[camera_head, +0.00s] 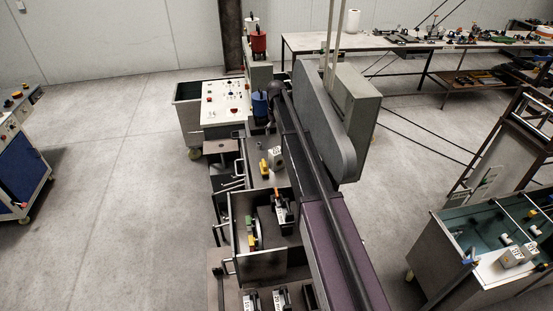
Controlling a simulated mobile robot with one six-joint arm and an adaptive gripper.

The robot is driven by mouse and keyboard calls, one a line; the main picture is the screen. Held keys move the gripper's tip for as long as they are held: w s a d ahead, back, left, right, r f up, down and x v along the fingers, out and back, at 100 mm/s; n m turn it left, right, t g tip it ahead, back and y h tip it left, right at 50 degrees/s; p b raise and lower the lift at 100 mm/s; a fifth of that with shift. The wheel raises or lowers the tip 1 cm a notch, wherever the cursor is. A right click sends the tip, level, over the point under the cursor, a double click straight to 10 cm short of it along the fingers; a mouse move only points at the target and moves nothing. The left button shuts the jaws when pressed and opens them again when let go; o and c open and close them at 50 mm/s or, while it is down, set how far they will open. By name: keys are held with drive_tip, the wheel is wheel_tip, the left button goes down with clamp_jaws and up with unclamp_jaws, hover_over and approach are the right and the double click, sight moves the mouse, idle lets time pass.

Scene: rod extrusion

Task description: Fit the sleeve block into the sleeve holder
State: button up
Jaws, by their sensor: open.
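I cannot tell for sure which piece is the sleeve block or which part is the sleeve holder. A pale block with a dark marking (275,157) stands on the machine's bench beside a yellow piece (263,167). Two pale labelled blocks, a left one (251,302) and a right one (281,299), sit in the compartment at the bottom edge, partly cut off. Another pale labelled block (516,256) lies on the cart at the right. My gripper is not seen in this view.
The machine has a grey guard (330,125), a purple beam (335,240) and a control panel (224,100). An open drawer (238,225) holds tools. A long table (305,42) stands behind, a blue cabinet (22,180) at left. The floor at left is clear.

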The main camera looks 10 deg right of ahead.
sight(277, 150)
drive_tip(key=shift+f, duration=0.15)
wheel_tip(277, 150, down, 8)
drive_tip(key=b, duration=0.8)
drive_tip(key=shift+f+b, duration=0.2)
drive_tip(key=shift+b, duration=0.1)
drive_tip(key=shift+f, duration=0.1)
idle(0.4)
drive_tip(key=shift+s+f+b, duration=0.15)
drive_tip(key=shift+f+b, duration=2.35)
drive_tip(key=shift+b, duration=0.1)
drive_tip(key=c, duration=1.1)
drive_tip(key=shift+o, duration=0.2)
drive_tip(key=shift+r, duration=0.25)
wheel_tip(277, 150, up, 10)
drive_tip(key=p, duration=1)
drive_tip(key=shift+f, duration=0.2)
